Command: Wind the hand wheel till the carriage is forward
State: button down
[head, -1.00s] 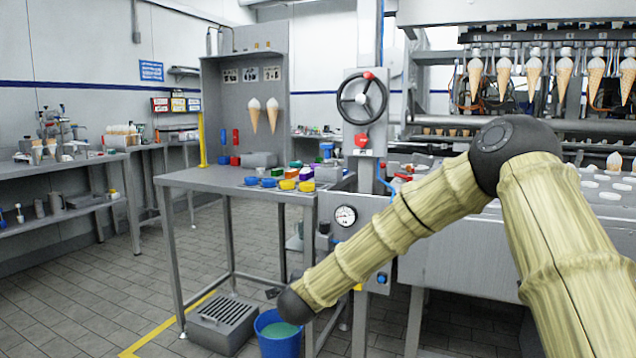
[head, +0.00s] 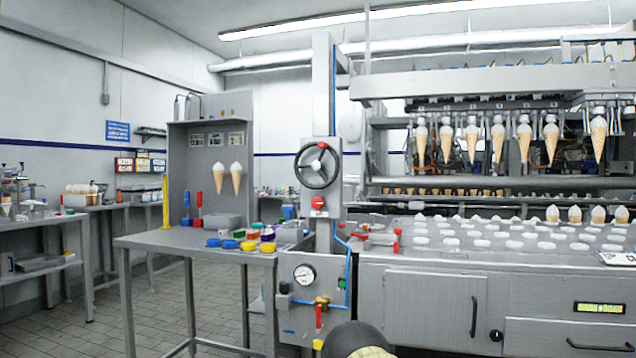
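The black hand wheel (head: 317,165) with a red hub or knob near its top is mounted on a grey upright panel in the middle of the head view. A red button (head: 317,202) sits just below it. The carriage (head: 500,112) appears to be the overhead bar at the right, from which several ice-cream cones hang point down over the machine bed. How far forward it stands I cannot tell. My gripper is outside the picture.
A pressure gauge (head: 304,274) and a red-handled valve (head: 319,314) are on the panel below the wheel. A grey bench (head: 150,240) with blue and yellow pieces stands left. The machine bed (head: 400,262) carries several white pieces at right.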

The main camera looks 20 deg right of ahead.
aim_at(319, 165)
jog(key=k, duration=0.3)
jog(key=z, duration=2.05)
jog(key=i, duration=1.2)
jog(key=u, duration=1.3)
